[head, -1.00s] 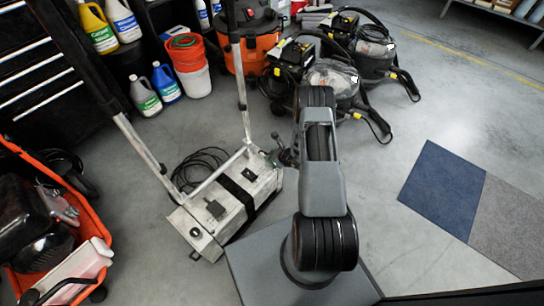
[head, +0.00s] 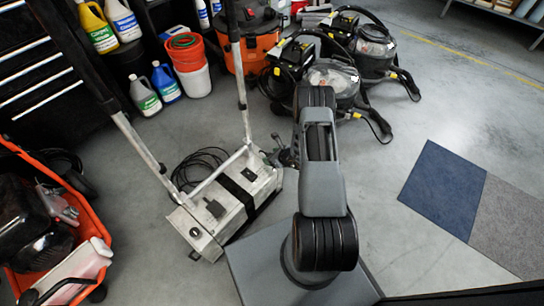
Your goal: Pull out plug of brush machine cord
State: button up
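The brush machine (head: 235,205) is a worn pale metal box with a black strap and a tall two-bar handle. It stands on the floor left of my arm. A black block (head: 214,209), perhaps the plug or a switch, sits on its top face. The black cord (head: 197,168) lies coiled on the floor behind the machine. My gripper (head: 279,152) is small and dark, just beyond the machine's far right corner and partly hidden by my arm. I cannot tell whether its fingers are open or whether they touch anything.
Two black vacuums (head: 330,75) with hoses stand behind my arm. Orange and white buckets (head: 190,68) and bottles (head: 145,97) stand at the back left. An orange cart (head: 85,225) is at left.

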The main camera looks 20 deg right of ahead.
jog(key=p+v, duration=0.4)
jog(key=v, duration=1)
jog(key=a+r+n+g+y+p, duration=0.1)
jog(key=a+r+n+p, duration=0.35)
jog(key=r, duration=0.65)
jog(key=w+a+r+n+g+y+p, duration=0.15)
jog(key=a+r+n+p, duration=0.3)
jog(key=r, duration=0.65)
jog(key=a+r+n+g+y+p, duration=0.2)
jog(key=a+r+n+p, duration=0.3)
jog(key=r, duration=0.5)
jog(key=s+r+n+h+p, duration=0.2)
jog(key=s+r+n+p, duration=0.2)
jog(key=r, duration=0.6)
jog(key=s+a+r+n+h+p, duration=0.1)
jog(key=s+r+n+h+p, duration=0.2)
jog(key=r+n, duration=0.4)
jog(key=s+a+r+n+g+h+p, duration=0.1)
jog(key=s+r+n+h+p, duration=0.2)
jog(key=r, duration=1)
jog(key=s+n+p, duration=0.2)
jog(key=s+p, duration=0.1)
jog(key=shift+r+n, duration=0.35)
jog(key=shift+n, duration=0.05)
jog(key=shift+s+d+r+h+p, duration=0.2)
jog(key=shift+r+h+p, duration=0.1)
jog(key=shift+h, duration=0.05)
jog(key=shift+c, duration=0.2)
